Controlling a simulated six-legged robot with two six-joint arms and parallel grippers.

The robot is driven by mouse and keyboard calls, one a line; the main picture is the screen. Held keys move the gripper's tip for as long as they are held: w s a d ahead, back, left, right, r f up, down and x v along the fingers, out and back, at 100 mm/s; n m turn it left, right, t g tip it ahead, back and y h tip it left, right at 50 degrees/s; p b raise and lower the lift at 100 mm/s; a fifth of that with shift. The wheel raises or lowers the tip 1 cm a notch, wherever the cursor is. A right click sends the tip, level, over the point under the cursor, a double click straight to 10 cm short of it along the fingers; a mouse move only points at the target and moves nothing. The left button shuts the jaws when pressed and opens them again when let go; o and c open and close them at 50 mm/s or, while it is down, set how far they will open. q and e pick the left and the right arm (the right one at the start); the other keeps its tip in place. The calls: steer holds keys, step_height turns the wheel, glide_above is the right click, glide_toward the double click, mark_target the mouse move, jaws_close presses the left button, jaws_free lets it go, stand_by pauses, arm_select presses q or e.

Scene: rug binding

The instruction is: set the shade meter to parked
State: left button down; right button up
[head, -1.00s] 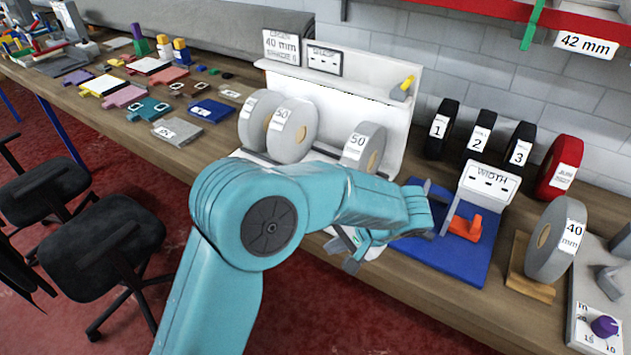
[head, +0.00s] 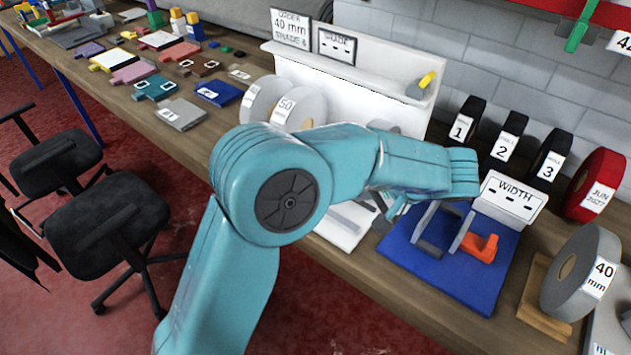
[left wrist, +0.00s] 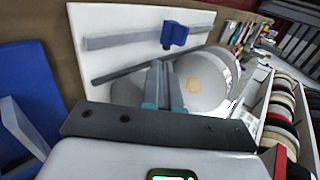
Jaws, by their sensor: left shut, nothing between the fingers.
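The shade meter's display (head: 337,45) reads SHADE with dashes and stands on top of a white back panel (head: 340,85). A small grey part with a yellow handle (head: 422,85) sits at the panel's upper right. In the left wrist view, a white plate (left wrist: 205,22) carries a grey bar with a blue block (left wrist: 174,36) on it; my arm hides this block in the head view. My left gripper (left wrist: 163,68) is shut and empty, its tips over a grey roll (left wrist: 205,80). In the head view it is mostly behind my arm. My right gripper is not in view.
A blue width gauge base (head: 455,275) with an orange part (head: 482,248) and a WIDTH display (head: 510,198) lies right of the gripper. Black numbered rolls (head: 466,122) line the wall. Colored samples (head: 180,112) lie left.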

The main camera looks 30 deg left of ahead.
arm_select(q)
steer(key=shift+r, duration=0.1)
steer(key=shift+w, duration=0.1)
steer(key=x, duration=0.5)
steer(key=p+x, duration=0.1)
steer(key=x, duration=0.4)
steer(key=shift+s+a+p, duration=0.15)
steer(key=shift+s+p, duration=0.05)
steer(key=shift+p, duration=0.1)
steer(key=a+p, duration=0.1)
steer(key=a, duration=0.2)
steer(key=shift+w+a, duration=0.15)
steer(key=shift+a, duration=0.15)
steer(key=shift+w, duration=0.1)
